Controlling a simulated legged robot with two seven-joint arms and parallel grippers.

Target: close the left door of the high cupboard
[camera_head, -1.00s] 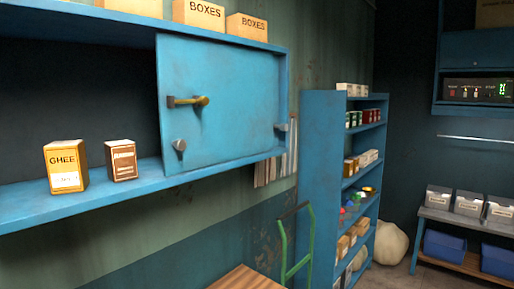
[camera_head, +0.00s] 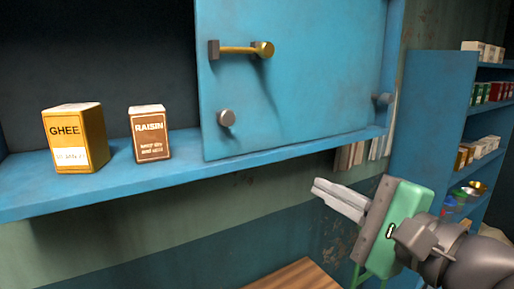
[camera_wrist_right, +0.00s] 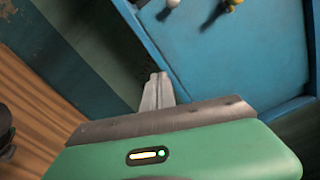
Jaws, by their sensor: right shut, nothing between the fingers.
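The high blue cupboard (camera_head: 130,192) is open on its left side. A blue door panel (camera_head: 310,85) covers its right part; I cannot tell whether this is the left door. The panel has a brass handle (camera_head: 240,49) and a grey knob (camera_head: 227,118). The handle (camera_wrist_right: 232,3) and knob (camera_wrist_right: 172,2) also show at the top of the right wrist view. My right gripper (camera_head: 339,197) is shut and empty, below and in front of the cupboard's right end, apart from the panel. It also shows in the wrist view (camera_wrist_right: 157,82). My left gripper is out of view.
A ghee box (camera_head: 92,140) and a raisin box (camera_head: 150,135) stand on the cupboard's open left shelf. A blue shelf unit (camera_head: 425,130) with goods stands to the right. A wooden surface (camera_head: 295,276) lies below the cupboard.

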